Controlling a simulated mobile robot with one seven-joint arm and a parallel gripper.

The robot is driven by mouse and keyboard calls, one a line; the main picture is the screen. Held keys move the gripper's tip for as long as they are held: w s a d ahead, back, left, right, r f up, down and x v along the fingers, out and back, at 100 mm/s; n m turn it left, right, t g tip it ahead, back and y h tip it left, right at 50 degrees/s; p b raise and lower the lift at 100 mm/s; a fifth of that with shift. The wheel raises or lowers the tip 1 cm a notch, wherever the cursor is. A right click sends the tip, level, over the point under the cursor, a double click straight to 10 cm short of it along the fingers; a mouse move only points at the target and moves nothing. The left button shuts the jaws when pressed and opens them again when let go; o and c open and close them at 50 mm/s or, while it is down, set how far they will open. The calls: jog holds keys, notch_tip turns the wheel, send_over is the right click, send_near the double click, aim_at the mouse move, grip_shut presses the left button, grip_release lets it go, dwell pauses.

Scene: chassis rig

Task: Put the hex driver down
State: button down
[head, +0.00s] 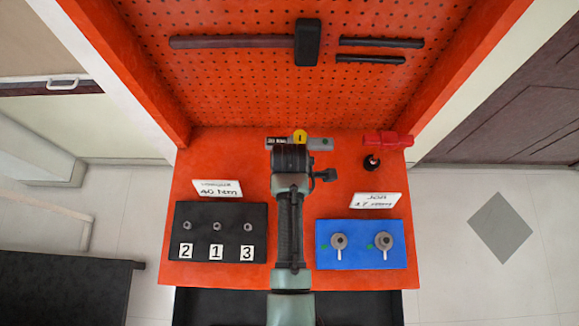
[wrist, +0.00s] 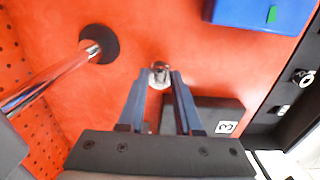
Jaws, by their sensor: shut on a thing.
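My gripper shows in the wrist view (wrist: 160,78) with its two blue fingers closed on a small metallic piece, which I take to be the hex driver (wrist: 159,73). Only its bright end shows between the fingertips, over the orange bench (wrist: 125,85). I cannot tell whether it touches the bench. In the head view my arm hides the fingers and the held piece. The black block (head: 246,212) with three studs, labelled 2, 1 and 3, is at the left front. The blue block (head: 362,262) with two grey fittings is at the right front.
Two white cards (head: 217,188) (head: 375,200) stand behind the blocks. A hammer (head: 308,43) hangs on the pegboard.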

jog(key=shift+f, duration=0.4)
jog(key=shift+f, duration=0.1)
jog(key=c, duration=0.6)
grip_release()
notch_tip(320, 180, up, 12)
dwell(0.4)
